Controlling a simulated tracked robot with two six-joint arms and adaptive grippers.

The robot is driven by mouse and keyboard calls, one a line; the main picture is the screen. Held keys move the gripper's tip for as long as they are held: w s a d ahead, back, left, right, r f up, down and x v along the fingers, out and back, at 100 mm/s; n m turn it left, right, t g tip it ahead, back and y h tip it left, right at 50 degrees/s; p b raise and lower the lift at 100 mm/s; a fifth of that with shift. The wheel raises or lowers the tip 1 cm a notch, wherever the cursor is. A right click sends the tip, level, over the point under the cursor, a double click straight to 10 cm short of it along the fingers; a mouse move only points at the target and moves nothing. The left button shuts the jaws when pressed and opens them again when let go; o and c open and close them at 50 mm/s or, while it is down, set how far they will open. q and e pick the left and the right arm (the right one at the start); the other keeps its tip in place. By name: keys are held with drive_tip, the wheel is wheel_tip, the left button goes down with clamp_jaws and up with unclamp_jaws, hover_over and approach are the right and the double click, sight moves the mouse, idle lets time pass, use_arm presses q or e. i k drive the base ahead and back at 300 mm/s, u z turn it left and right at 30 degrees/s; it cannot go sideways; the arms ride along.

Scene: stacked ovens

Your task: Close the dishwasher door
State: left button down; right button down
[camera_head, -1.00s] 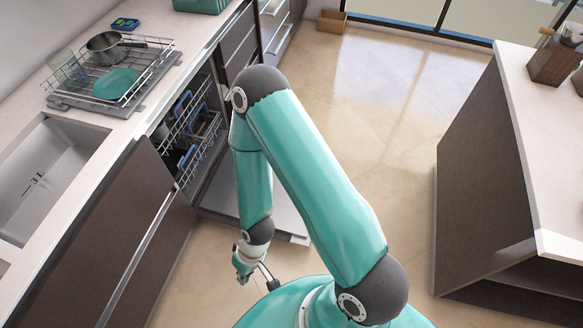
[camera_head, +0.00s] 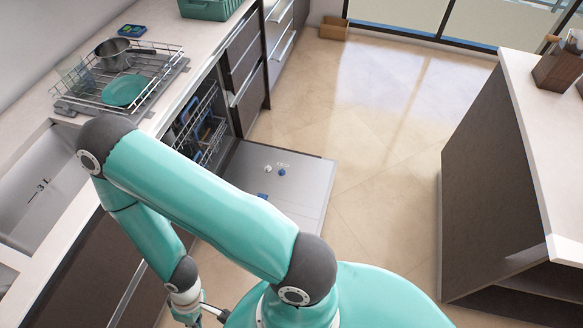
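The dishwasher door (camera_head: 300,185) is folded down open and lies about flat above the floor, its inner face up. Blue and white fittings show on that face. The dishwasher's opening, with wire racks (camera_head: 205,130) inside, shows under the counter. My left arm crosses in front and hides the near part of the door and racks. My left gripper (camera_head: 212,316) is low at the bottom edge, beside the cabinet fronts and on the near side of the door, apart from it as far as I can see. Its fingers are partly cut off. My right gripper is out of view.
The counter holds a dish rack (camera_head: 165,75) with a pot (camera_head: 112,50) and a teal plate (camera_head: 124,90), and a sink (camera_head: 40,185). An island (camera_head: 490,170) stands on the right. Tiled floor (camera_head: 385,130) is clear between the door and the island.

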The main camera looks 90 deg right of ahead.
sight(302, 195)
drive_tip(key=z, duration=0.15)
drive_tip(key=k, duration=2.05)
drive_tip(key=z, duration=1.3)
drive_tip(key=i, duration=1.7)
drive_tip(key=u, duration=0.05)
